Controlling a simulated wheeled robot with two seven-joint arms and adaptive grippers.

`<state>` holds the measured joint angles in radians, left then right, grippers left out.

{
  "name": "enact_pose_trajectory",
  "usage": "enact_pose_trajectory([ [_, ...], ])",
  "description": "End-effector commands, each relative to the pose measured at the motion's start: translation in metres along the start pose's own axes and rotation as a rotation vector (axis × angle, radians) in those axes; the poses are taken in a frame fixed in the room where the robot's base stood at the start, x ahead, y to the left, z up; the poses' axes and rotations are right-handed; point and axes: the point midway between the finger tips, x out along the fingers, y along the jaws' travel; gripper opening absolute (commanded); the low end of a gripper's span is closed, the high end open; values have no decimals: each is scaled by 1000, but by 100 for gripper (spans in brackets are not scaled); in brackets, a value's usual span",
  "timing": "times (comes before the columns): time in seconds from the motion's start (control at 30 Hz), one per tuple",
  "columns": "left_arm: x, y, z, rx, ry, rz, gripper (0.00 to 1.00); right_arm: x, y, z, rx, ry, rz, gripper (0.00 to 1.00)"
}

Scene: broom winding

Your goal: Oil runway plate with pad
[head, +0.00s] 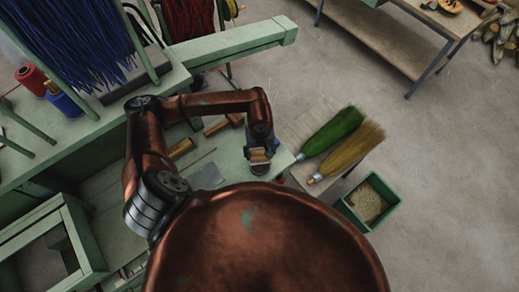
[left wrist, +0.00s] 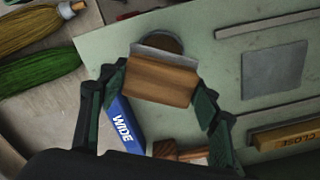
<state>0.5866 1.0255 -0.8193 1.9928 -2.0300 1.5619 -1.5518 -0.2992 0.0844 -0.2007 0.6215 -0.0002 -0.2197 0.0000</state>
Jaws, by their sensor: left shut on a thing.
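My left gripper (head: 258,150) is shut on a wooden-backed pad (left wrist: 160,79) with a pale grey edge. The pad also shows in the head view (head: 259,157). In the left wrist view it overlaps a dark round dish (left wrist: 162,42); whether they touch I cannot tell. The dish is partly hidden by the pad. A flat grey square plate (left wrist: 273,77), likely the runway plate, lies on the pale green bench top to the right in the wrist view; it also shows left of the gripper in the head view (head: 207,176). My right gripper is not in view.
A blue block marked WIDE (left wrist: 124,124) and a yellow block marked CLOSE (left wrist: 290,134) lie near the gripper. A green broom head (head: 333,131) and a straw one (head: 350,150) lie beyond the bench end. A green bin (head: 370,202) stands on the floor.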

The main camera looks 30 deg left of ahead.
Motion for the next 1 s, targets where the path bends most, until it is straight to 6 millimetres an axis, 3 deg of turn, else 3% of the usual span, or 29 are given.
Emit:
enact_pose_trajectory([
  [0.7, 57, 0, 0, -1, -1, 0, 38, 16, -9, 4, 5, -4, -9, 36],
  [1.0, 60, 0, 0, 0, 1, 0, 38, 16, -8, 2, 5, -1, -8, 36],
])
